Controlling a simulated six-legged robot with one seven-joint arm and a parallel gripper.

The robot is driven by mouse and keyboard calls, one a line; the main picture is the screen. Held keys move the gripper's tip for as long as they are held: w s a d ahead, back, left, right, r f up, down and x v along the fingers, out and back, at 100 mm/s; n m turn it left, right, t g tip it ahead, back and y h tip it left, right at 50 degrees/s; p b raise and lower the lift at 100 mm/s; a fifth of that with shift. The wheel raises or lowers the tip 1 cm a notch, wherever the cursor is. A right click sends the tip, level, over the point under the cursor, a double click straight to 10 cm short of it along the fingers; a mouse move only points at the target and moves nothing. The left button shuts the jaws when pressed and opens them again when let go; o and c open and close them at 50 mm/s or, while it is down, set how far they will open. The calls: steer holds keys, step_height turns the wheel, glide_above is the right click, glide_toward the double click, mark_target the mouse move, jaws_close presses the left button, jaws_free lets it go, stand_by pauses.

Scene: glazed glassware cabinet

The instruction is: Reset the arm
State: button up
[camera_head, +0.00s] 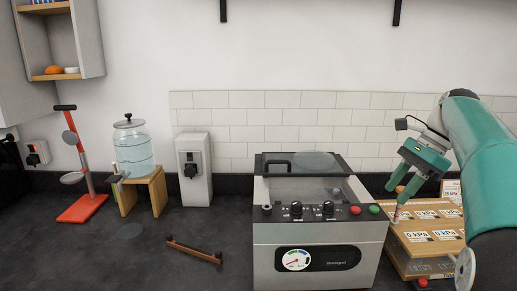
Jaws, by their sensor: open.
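My teal arm comes in from the right edge and bends down toward the counter. My gripper (400,197) points down and to the left, open, with nothing seen between its fingers. It is over the left part of a wooden board (408,238) carrying several white "0 kPa" labels. One fingertip is close to the board's upper left area; I cannot tell whether it touches. My arm hides the right part of the board.
A metal machine (316,235) with a gauge, knobs and clear lid stands left of my gripper. A wooden bar (194,250) lies on the dark counter. A glass dispenser (133,150) on a wooden stand and a red-based press (82,208) are further left. Front-left counter is clear.

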steer(key=s+a+f+n+t+h, duration=0.2)
steer(key=s+a+f+n+h, duration=0.2)
steer(key=s+a+n, duration=0.6)
steer(key=s+a+f+n+t+h, duration=0.1)
steer(key=s+a+f+n+t, duration=0.2)
steer(key=s+a+f+n, duration=0.3)
steer(key=s+f+n, duration=0.2)
steer(key=s+f, duration=0.3)
steer(key=s, duration=0.2)
steer(key=shift+s+a+f+t+h, duration=0.2)
steer(key=shift+s+f+t+h, duration=0.1)
steer(key=shift+s+f, duration=0.1)
steer(key=shift+c, duration=0.3)
